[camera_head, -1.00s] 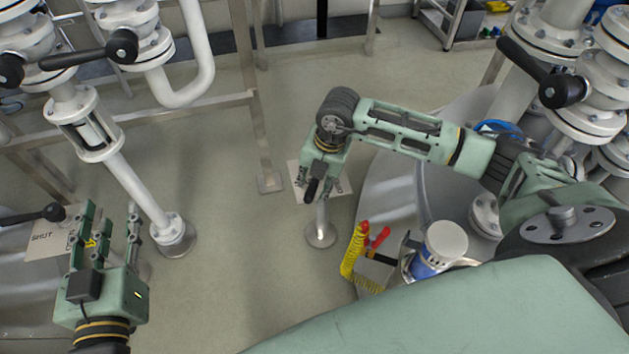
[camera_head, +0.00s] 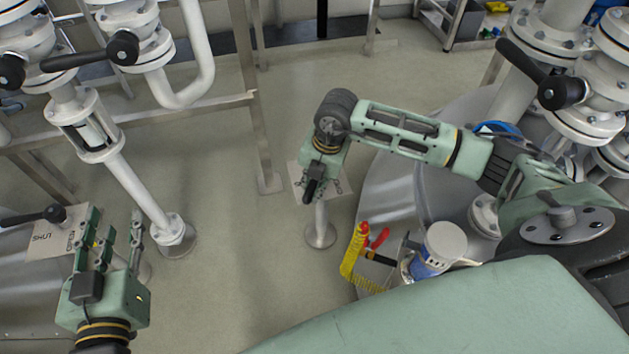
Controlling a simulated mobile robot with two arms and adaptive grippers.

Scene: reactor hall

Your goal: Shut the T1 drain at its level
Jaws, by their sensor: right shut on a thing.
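A pale plate (camera_head: 336,184) on a short white post (camera_head: 320,222) stands in the middle of the floor, its lettering mostly hidden. My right gripper (camera_head: 312,188) is over this plate, pointing down and shut on a black handle; the fingers and the handle are hard to tell apart. At the lower left, a pale plate (camera_head: 45,240) reads SHUT, with a second word beside it. A black-knobbed lever (camera_head: 52,213) lies across its upper edge. My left gripper (camera_head: 113,240) is open and empty, fingers pointing up, just right of that lever. I cannot read a T1 label.
White flanged pipes with black-handled valves (camera_head: 122,47) rise at the upper left and upper right (camera_head: 560,92). A metal frame leg (camera_head: 262,150) stands between. A grey holder (camera_head: 375,272) with yellow and red tools and a blue-white container (camera_head: 440,250) sits lower right.

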